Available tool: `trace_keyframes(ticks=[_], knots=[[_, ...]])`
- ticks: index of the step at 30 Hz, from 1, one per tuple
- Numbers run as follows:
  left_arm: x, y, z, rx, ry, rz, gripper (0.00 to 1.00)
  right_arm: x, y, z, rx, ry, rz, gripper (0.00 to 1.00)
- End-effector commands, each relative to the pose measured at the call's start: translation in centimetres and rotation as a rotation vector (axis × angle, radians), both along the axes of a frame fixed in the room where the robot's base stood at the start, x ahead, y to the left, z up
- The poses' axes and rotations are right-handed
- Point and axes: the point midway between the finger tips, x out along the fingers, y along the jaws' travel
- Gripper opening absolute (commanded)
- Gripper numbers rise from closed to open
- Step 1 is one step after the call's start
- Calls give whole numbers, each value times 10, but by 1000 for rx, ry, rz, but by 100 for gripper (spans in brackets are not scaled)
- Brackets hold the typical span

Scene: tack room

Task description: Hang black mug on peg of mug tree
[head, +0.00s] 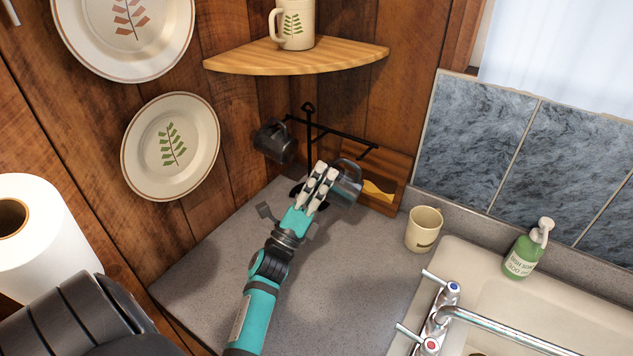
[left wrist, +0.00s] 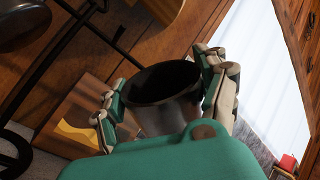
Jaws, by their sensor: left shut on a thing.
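The mug tree (head: 309,125) is a thin black stand with a looped top and side pegs, on the counter in the corner. One dark mug (head: 275,142) hangs at its left side. My left gripper (head: 322,180) is shut on another dark, glossy mug, the black mug (head: 349,184), in front of the tree's right side, below its right peg. In the left wrist view the black mug (left wrist: 165,92) sits between the fingers with its opening showing; its handle is not clear. The tree's dark rod (left wrist: 72,45) is at the left there, apart from the mug. My right gripper is not in view.
A wooden corner shelf (head: 300,60) with a cream mug (head: 294,22) is above the tree. A wooden board (head: 385,178) stands behind. A beige mug (head: 423,230), soap bottle (head: 526,250) and sink (head: 575,318) are at right. A paper towel roll (head: 45,240) is at left. The front counter (head: 225,265) is clear.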

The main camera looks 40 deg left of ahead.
Motion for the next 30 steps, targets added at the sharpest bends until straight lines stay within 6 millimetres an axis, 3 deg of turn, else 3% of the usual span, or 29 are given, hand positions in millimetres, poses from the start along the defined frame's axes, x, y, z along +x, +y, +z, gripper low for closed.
trace_keyframes(ticks=[30], knots=[[61,3,0,1,-3,-1,29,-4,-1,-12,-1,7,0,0]])
